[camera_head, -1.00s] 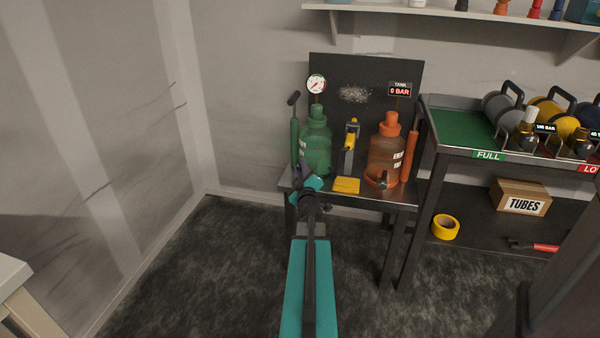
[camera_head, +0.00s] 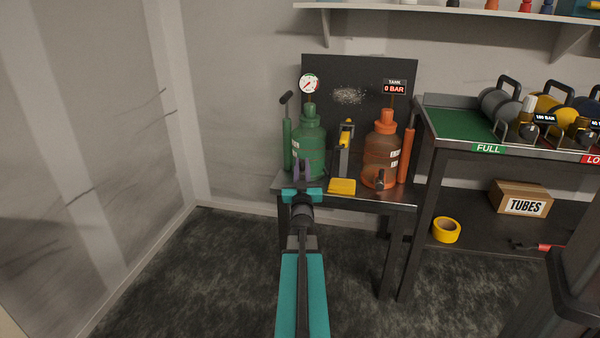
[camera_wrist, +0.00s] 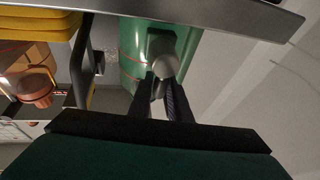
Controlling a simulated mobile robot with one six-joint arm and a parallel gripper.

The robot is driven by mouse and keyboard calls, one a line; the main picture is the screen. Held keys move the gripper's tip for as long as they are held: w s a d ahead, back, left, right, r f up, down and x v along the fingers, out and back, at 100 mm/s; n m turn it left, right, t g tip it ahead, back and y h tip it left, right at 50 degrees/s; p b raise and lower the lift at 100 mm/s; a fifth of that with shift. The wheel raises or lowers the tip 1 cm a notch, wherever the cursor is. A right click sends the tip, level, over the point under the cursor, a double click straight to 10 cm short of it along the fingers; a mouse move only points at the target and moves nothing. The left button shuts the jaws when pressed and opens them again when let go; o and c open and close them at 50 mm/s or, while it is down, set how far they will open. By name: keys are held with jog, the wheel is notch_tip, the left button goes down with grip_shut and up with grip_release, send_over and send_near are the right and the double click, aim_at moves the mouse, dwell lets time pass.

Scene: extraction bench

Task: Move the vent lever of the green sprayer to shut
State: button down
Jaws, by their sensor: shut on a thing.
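The green sprayer (camera_head: 309,135) stands upright at the left of the small metal bench, with a round gauge (camera_head: 309,84) above it. In the wrist view the green tank (camera_wrist: 132,45) is close, with a grey rounded vent lever (camera_wrist: 165,66) on its side. My gripper (camera_head: 302,165) is at the low front of the tank. In the wrist view my gripper's dark fingers (camera_wrist: 159,88) are shut on the lever's end. The lever's exact angle is hard to tell, and my gripper hides it in the head view.
An orange sprayer (camera_head: 382,145) stands to the right on the same bench. A yellow pad (camera_head: 341,187) and a yellow-black upright tool (camera_head: 345,140) are between them. A green pump tube (camera_head: 287,140) is at the left. A rack bench (camera_head: 505,152) stands further right.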

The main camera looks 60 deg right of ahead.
jog(key=shift+s+f+m+g, duration=0.15)
jog(key=shift+m+g, duration=0.15)
jog(key=shift+m, duration=0.3)
jog(key=c, duration=1.6)
grip_release()
jog(key=shift+c, duration=0.2)
jog(key=shift+a, duration=0.1)
jog(key=shift+p+v, duration=0.45)
jog(key=shift+v, duration=2.2)
jog(key=shift+s+a+p, duration=0.1)
jog(key=shift+p, duration=0.3)
jog(key=p, duration=1.2)
send_near(303, 167)
jog(key=shift+s+a+f, duration=0.3)
jog(key=shift+a+f, duration=0.1)
jog(key=shift+a, duration=0.15)
jog(key=shift+s+a+f, duration=0.25)
jog(key=shift+a+f, duration=0.15)
jog(key=shift+a, duration=0.15)
